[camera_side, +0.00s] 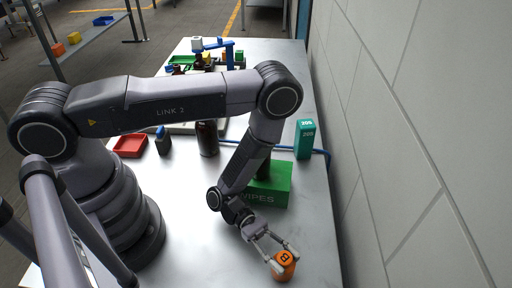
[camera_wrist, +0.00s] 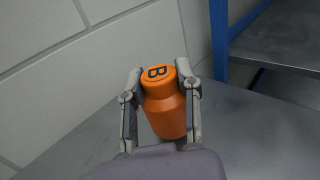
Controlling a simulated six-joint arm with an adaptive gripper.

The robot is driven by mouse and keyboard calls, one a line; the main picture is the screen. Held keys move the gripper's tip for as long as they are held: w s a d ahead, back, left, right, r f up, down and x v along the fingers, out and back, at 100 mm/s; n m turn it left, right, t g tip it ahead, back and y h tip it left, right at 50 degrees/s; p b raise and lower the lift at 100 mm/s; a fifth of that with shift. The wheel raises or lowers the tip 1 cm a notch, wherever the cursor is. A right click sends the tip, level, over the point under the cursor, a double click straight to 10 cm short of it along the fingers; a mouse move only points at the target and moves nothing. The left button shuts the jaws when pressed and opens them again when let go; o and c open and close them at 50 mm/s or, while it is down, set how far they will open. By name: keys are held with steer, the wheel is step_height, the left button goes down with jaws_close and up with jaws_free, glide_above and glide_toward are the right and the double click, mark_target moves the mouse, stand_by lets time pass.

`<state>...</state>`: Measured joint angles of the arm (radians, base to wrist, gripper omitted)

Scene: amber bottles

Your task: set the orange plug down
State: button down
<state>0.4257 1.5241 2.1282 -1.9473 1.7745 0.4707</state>
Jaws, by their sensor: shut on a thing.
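The orange plug (camera_side: 284,266) is a small bottle-shaped piece with a dark letter B on its top. It is at the near right end of the table in the side view. In the wrist view the orange plug (camera_wrist: 165,108) sits between the fingers, its B end away from the wrist. My gripper (camera_side: 280,258) is shut on it, with one finger on each side; the gripper (camera_wrist: 161,82) also shows in the wrist view. I cannot tell whether the plug's underside touches the table.
A green wipes box (camera_side: 270,186) stands behind my gripper, with a teal box (camera_side: 305,139) beyond it. The wall (camera_side: 400,130) runs along the right. The near table is bare.

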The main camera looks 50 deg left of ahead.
steer(key=shift+f, duration=0.7)
stand_by(0.4)
steer(key=c, duration=0.7)
jaws_free()
steer(key=shift+r, duration=0.1)
step_height(320, 180, up, 15)
steer(key=m+g, duration=0.2)
step_height(320, 180, up, 10)
steer(key=m+g+y, duration=0.3)
steer(key=m+g, duration=0.3)
steer(key=m, duration=0.2)
glide_above(284, 256)
steer(key=s+a, duration=0.3)
steer(key=a, duration=0.1)
steer(key=s+a+r+m+t+y, duration=0.1)
steer(key=a+r+t+y, duration=0.3)
steer(key=a, duration=0.4)
steer(key=s+a+r+m+t+y, duration=0.2)
steer(key=a+r+m+t+y, duration=0.2)
steer(key=a, duration=0.5)
steer(key=s+a+r+m+t+y, duration=0.1)
steer(key=a+r+m+t+y, duration=0.2)
steer(key=a+y, duration=0.4)
steer(key=shift+s+a+r+t, duration=0.25)
steer(key=shift+a+r+t, duration=0.65)
steer(key=shift+t, duration=0.4)
